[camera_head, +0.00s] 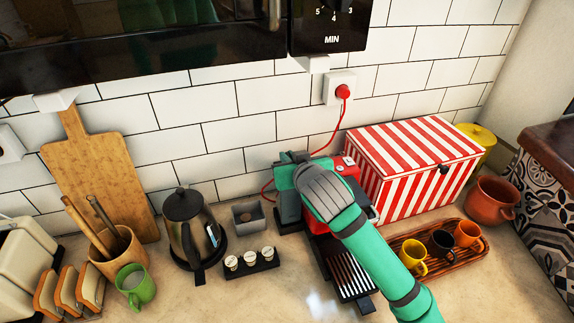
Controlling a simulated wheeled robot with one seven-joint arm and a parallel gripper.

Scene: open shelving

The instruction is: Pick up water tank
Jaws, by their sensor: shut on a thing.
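A red coffee machine (352,172) stands against the tiled wall, largely covered by my arm. The water tank (288,208) appears as a dark grey upright block at the machine's left rear side. My gripper (291,160) is at the top of the tank, reached over the machine from the lower right. It is shut on the tank, though the fingertips and the grip itself are mostly hidden behind my grey wrist. I cannot tell whether the tank is still seated against the machine.
A red-striped box (415,165) stands close on the right, with a cup tray (405,277) before it. To the left are a grey container (248,217), a pod holder (251,263) and a black kettle (186,225). A red cord (334,133) runs behind the machine.

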